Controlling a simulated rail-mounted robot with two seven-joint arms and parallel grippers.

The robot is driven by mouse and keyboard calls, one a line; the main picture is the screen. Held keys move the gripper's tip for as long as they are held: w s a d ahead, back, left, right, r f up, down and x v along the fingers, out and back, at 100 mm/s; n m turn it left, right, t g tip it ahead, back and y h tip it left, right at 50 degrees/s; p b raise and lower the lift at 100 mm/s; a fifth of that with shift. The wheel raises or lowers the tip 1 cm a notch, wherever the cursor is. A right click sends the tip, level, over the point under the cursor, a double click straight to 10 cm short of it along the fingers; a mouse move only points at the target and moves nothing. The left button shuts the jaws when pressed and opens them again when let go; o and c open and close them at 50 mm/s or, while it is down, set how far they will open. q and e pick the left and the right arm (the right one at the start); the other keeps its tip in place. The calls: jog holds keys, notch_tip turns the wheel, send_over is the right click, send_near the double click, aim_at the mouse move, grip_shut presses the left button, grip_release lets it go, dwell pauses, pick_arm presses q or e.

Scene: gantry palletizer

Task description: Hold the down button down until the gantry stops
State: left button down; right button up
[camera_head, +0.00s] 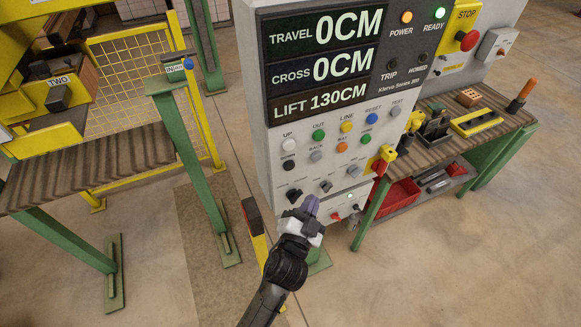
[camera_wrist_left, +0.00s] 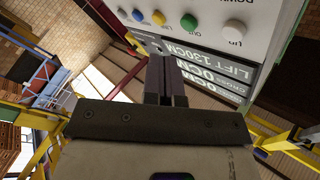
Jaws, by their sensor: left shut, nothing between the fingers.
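The grey control panel (camera_head: 262,130) stands in the middle of the head view. The black down button (camera_head: 288,165) sits at its left, below the white UP button (camera_head: 288,144). In the left wrist view the UP button (camera_wrist_left: 234,29) shows upside down at the top, and the down button is out of frame. My left gripper (camera_head: 311,204) has its purple-grey fingers shut and empty. It is in front of the panel's lower part, below and right of the down button and apart from it. The fingers also show in the left wrist view (camera_wrist_left: 166,80). The display (camera_head: 318,98) reads LIFT 130CM, with TRAVEL and CROSS at 0CM.
Other coloured buttons and several small switches crowd the panel. A red STOP button (camera_head: 467,40) is at upper right. A workbench (camera_head: 470,141) with tools stands right. A striped conveyor table (camera_head: 90,168) and yellow mesh fence (camera_head: 135,70) stand left. Floor is open in front.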

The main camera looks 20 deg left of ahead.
aim_at(289, 166)
pick_arm(q)
jog(key=shift+a, duration=0.1)
jog(key=w+a+p, duration=0.1)
jog(key=w+a, duration=0.4)
jog(key=a, duration=0.1)
jog(key=shift+w+a, duration=0.25)
jog(key=shift+w, duration=0.15)
jog(key=shift+w+a, duration=0.1)
dwell(2.1)
jog(key=shift+w+a, duration=0.2)
